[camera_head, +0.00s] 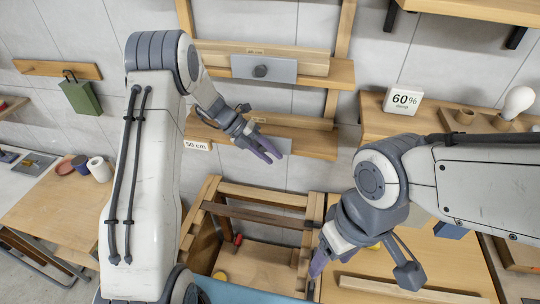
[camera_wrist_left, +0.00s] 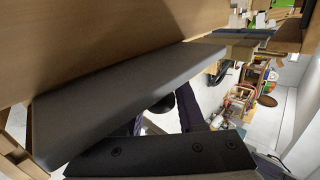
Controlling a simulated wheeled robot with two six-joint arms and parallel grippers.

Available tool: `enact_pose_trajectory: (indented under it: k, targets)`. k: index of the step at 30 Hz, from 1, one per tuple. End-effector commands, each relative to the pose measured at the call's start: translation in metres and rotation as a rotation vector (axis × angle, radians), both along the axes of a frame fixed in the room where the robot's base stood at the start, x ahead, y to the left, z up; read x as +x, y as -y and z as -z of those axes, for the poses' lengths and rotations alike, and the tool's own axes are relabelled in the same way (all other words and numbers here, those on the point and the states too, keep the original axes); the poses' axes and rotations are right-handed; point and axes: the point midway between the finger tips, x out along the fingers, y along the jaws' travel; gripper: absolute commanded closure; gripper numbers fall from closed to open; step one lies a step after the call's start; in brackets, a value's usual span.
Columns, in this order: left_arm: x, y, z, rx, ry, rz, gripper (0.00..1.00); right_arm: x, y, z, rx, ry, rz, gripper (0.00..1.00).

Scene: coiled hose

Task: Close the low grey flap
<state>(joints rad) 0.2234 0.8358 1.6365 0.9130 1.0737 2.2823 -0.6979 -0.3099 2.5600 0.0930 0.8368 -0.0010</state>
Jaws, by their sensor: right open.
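The low grey flap (camera_head: 276,145) sits on the lower wooden wall shelf in the head view, partly hidden behind my left gripper (camera_head: 264,152). Its purple fingers are apart, in front of the flap. In the left wrist view a grey panel (camera_wrist_left: 120,95), apparently this flap, runs across close to the camera. A dark round knob (camera_wrist_left: 164,104) shows beside the purple fingers; I cannot tell whether they touch it. My right gripper (camera_head: 320,262) is open, low over the right side of the wooden frame.
A similar grey flap (camera_head: 264,69) with a dark knob is on the shelf above. A wooden frame (camera_head: 260,190) stands below. A green bag (camera_head: 81,97) hangs at left.

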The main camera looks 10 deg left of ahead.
Motion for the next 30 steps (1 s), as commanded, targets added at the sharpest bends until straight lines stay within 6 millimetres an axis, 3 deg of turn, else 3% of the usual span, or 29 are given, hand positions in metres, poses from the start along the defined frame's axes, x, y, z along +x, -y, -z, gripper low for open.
enact_pose_trajectory:
  k: [11, 17, 30]
  targets:
    - [0.0, 0.0, 0.0, -0.001, 0.001, 0.001, 0.38, 0.0, 0.0, 0.001, 0.0, 0.0, 0.0, 0.36]
    - [0.0, -0.009, -0.004, 0.001, 0.006, -0.001, 0.38, 0.0, 0.0, 0.019, 0.001, 0.001, 0.0, 0.36]
    - [-0.004, -0.112, -0.003, 0.011, 0.009, -0.015, 0.38, 0.0, 0.0, 0.068, 0.001, 0.001, -0.005, 0.36]
